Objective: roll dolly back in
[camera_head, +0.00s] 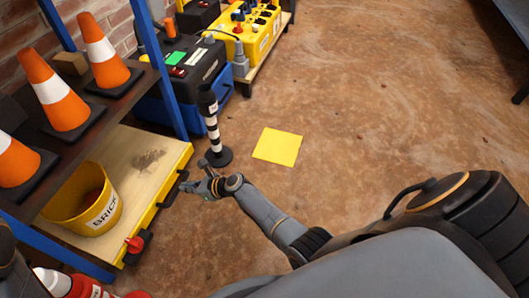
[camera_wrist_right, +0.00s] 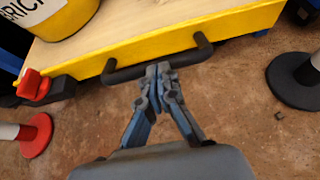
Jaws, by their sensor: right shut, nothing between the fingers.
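The dolly is a low wooden platform (camera_head: 150,158) with a yellow front edge, set under the dark shelf between blue uprights. A yellow bucket marked BRICK (camera_head: 88,205) stands on it. A black bar handle (camera_wrist_right: 130,72) runs along the yellow front edge in the right wrist view. My right gripper (camera_head: 188,186) is shut and empty. Its fingertips (camera_wrist_right: 157,70) are at the middle of the handle, against or just in front of it; I cannot tell whether they touch. My left gripper is not in view.
Traffic cones (camera_head: 55,95) stand on the shelf above. A striped post (camera_head: 213,135) on a black base stands just beyond the dolly's corner. A red latch (camera_head: 134,244) is at its near corner. A yellow square (camera_head: 278,146) lies on open floor at right.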

